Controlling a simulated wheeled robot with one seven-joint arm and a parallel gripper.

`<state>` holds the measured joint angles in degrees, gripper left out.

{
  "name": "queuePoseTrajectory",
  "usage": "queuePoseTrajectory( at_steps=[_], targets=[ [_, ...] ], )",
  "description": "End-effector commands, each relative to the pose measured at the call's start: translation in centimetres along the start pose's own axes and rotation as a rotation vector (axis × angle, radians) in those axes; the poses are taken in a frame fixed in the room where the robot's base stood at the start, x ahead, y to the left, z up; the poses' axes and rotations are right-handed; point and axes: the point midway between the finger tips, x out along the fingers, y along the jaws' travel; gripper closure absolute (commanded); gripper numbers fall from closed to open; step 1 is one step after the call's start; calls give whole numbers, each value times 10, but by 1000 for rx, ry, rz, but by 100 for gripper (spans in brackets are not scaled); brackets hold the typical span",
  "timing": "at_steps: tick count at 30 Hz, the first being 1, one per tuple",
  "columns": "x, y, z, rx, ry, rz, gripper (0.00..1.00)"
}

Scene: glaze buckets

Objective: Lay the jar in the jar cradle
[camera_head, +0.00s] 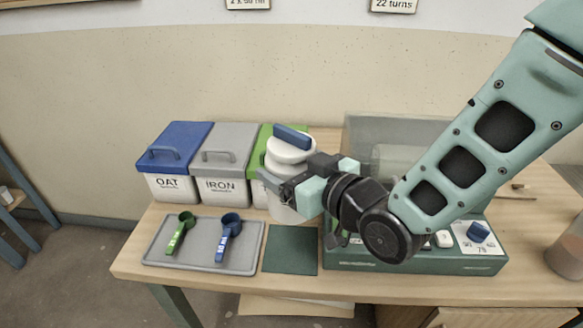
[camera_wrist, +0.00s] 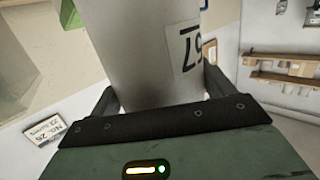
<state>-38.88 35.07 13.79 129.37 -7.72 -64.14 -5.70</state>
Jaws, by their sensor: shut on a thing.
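A white jar (camera_head: 288,150) with a blue bar across its lid is in front of the green-lidded bucket, roughly upright. My gripper (camera_head: 298,186) is shut on the jar's body from the right. In the wrist view the jar's pale wall (camera_wrist: 150,50), with a label reading 57, fills the space between my fingers (camera_wrist: 160,92). A green machine (camera_head: 440,262) with a clear cover (camera_head: 385,125) stands at the right, largely behind my arm. A pale rounded shape shows through the cover. I cannot make out the jar cradle clearly; my arm and the cover obscure that area.
Lidded buckets marked OAT (camera_head: 170,187) and IRON (camera_head: 222,189), plus a green-lidded one (camera_head: 262,150), stand at the back left. A grey tray (camera_head: 158,252) holds a green scoop (camera_head: 180,232) and a blue scoop (camera_head: 228,236). A dark green mat (camera_head: 290,250) lies bare before the jar.

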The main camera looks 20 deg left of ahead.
Motion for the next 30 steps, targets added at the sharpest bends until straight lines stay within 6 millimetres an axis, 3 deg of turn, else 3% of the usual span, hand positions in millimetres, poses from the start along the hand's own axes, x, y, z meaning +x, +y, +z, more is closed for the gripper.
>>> queuePoseTrajectory(
  at_steps=[15, 30],
  targets=[
    [-4, 0, -29, -1, 8, 1, 55],
    [-4, 0, -31, -1, 8, 1, 55]
  ],
)
